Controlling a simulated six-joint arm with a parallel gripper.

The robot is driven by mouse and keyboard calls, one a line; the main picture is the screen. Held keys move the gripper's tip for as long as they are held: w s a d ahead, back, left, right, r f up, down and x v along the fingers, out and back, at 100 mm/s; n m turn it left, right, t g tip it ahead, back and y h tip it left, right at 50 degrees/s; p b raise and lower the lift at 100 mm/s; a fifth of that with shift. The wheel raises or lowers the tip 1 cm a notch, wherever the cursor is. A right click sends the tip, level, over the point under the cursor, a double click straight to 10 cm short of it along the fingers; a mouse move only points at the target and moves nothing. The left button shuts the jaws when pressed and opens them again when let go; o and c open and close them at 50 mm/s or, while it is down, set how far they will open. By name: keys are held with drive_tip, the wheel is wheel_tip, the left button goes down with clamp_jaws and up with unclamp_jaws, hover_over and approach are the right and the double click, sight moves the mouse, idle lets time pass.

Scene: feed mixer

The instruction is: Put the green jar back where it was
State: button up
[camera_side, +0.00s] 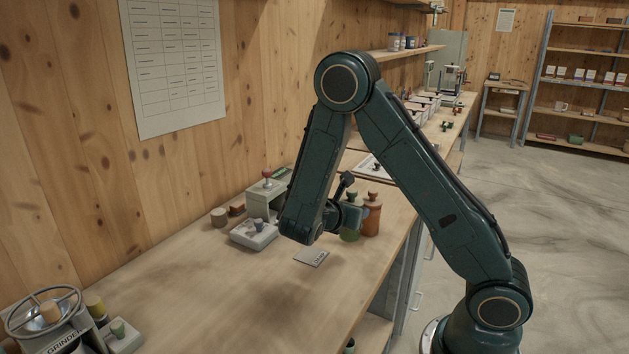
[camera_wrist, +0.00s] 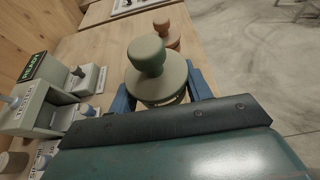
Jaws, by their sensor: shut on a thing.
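The green jar (camera_wrist: 160,84) has a round knob on its lid and stands upright between my blue fingers in the wrist view. My gripper (camera_wrist: 160,92) is shut on its body. In the side view the green jar (camera_side: 350,234) is partly hidden behind my gripper (camera_side: 352,218), at the right side of the bench. I cannot tell whether its base touches the bench. An orange-brown jar (camera_side: 372,216) with a similar knob stands close beside it, and it also shows beyond the green jar in the wrist view (camera_wrist: 166,35).
A small grey plate with lettering (camera_side: 311,257) lies on the bench (camera_side: 225,290) in front of the jars. A grey box with a red knob (camera_side: 265,200) and a light block with knobs (camera_side: 253,234) stand to the left. A grinder (camera_side: 50,315) is at the near left. The bench between is clear.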

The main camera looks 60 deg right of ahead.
drive_tip(key=shift+f, duration=0.65)
drive_tip(key=shift+f, duration=1.9)
drive_tip(key=shift+f, duration=0.15)
drive_tip(key=o, duration=0.9)
drive_tip(key=v, duration=1.2)
